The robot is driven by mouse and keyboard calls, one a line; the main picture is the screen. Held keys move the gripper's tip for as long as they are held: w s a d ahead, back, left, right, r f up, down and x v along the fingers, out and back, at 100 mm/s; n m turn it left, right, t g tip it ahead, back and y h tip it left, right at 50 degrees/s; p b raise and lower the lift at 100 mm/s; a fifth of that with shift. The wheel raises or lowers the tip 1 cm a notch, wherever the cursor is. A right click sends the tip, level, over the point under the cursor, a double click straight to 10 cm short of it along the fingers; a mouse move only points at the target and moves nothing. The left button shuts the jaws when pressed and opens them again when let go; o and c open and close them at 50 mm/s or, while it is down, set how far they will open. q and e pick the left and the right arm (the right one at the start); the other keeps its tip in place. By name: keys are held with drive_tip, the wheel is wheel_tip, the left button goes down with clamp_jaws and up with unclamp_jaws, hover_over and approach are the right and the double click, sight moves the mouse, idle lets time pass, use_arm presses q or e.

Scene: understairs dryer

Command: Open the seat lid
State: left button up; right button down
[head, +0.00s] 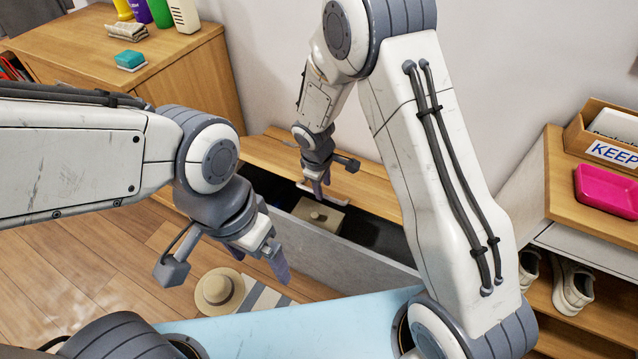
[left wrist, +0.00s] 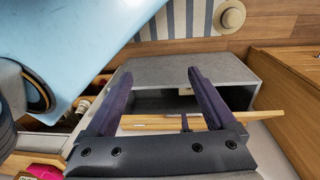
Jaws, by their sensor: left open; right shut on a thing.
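The wooden seat lid (head: 372,188) is raised from the grey bench box (head: 325,247), whose dark inside shows with a beige box (head: 318,215) in it. In the left wrist view the lid (left wrist: 262,117) appears nearly edge-on, with a gap above the bench's dark opening. My right gripper (head: 320,188) is shut at the lid's front edge, by a small pale strip; its fingers partly hide the hold. My left gripper (head: 262,263) is open and empty in front of the bench, apart from the lid. Its two fingers (left wrist: 160,80) show spread in the left wrist view.
A straw hat (head: 220,291) and a striped mat (head: 262,298) lie on the floor before the bench. A wooden cabinet (head: 195,75) stands left. A shelf with a pink tray (head: 606,190) and white shoes (head: 571,287) stands right. The wall is behind the lid.

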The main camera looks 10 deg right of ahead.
use_arm(q)
drive_tip(key=shift+f, duration=0.1)
drive_tip(key=c, duration=1)
drive_tip(key=shift+w+d, duration=0.1)
drive_tip(key=shift+w, duration=0.05)
clamp_jaws()
drive_tip(key=w+d+f+n+h, duration=0.1)
drive_tip(key=w+f+n+h, duration=0.1)
drive_tip(key=w+n, duration=0.8)
drive_tip(key=w+d+f+n+h, duration=0.25)
drive_tip(key=w+n, duration=0.45)
drive_tip(key=w, duration=0.5)
drive_tip(key=w+a+f+n+t+y, duration=0.1)
drive_tip(key=w+a+f+n+t, duration=0.2)
drive_tip(key=w+a+f+n, duration=0.65)
drive_tip(key=w+a+f+n+t, duration=0.3)
drive_tip(key=w+a+f+n, duration=0.4)
drive_tip(key=w+a+n, duration=0.5)
drive_tip(key=w+d+f+m, duration=0.2)
drive_tip(key=w+f, duration=0.2)
drive_tip(key=shift+w+d, duration=0.2)
drive_tip(key=shift+w, duration=0.15)
